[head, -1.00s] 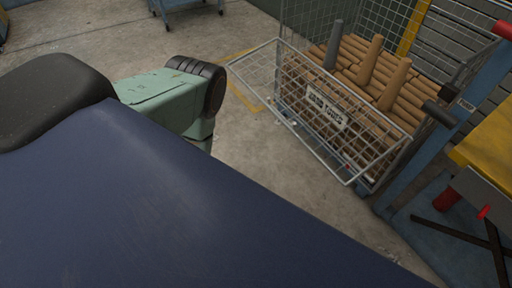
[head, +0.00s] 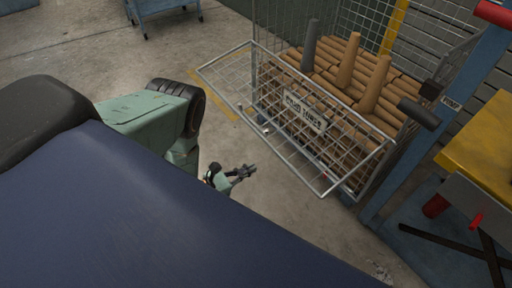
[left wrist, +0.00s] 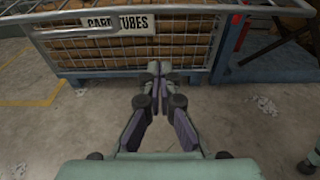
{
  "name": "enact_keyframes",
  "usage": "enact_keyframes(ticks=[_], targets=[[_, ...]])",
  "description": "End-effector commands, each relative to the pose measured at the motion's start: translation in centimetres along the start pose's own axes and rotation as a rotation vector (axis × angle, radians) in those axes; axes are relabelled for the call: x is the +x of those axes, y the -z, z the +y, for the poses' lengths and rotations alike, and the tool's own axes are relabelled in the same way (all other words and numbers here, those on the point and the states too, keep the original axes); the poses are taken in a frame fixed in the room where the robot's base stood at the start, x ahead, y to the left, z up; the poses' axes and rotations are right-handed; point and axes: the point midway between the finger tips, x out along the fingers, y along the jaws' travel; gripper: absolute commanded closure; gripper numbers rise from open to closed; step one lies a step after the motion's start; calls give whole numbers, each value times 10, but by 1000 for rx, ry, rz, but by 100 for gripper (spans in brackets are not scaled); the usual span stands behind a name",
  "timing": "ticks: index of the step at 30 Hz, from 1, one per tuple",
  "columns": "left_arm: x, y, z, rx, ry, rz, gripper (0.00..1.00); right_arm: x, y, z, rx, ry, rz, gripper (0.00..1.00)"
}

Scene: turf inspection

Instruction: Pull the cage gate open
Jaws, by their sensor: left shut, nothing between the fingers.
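The wire cage (head: 259,73) stands at the upper right in the head view, filled with brown card tubes (head: 320,70). Its wire mesh gate (head: 228,76) leans outward at the front, its top rail standing away from the tubes. A white label reading "CARD TUBES" (head: 305,113) sits on the front. My left gripper (head: 249,171) is below and left of the gate, apart from it, shut and empty. In the left wrist view the shut fingers (left wrist: 159,72) point toward the cage's lower front, with the label (left wrist: 118,24) above.
A blue post (head: 400,165) stands right of the cage, with a yellow-topped stand (head: 480,140) beside it. A blue trolley (head: 160,8) is at the back left. Concrete floor (head: 290,215) is clear before the cage.

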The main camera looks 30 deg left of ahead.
Motion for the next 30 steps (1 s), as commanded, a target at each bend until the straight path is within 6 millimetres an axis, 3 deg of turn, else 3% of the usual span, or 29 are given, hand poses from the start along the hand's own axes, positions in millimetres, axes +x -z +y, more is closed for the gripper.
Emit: enact_keyframes(ticks=[13, 21, 30], targets=[[85, 3, -1, 0, 4, -2, 100, 33, 0, 0, 0, 0, 0, 100], [76, -27, 0, -1, 1, 3, 100, 31, 0, 0, 0, 0, 0, 100], [72, -37, -1, -2, 2, 3, 100, 32, 0, 0, 0, 0, 0, 100]])
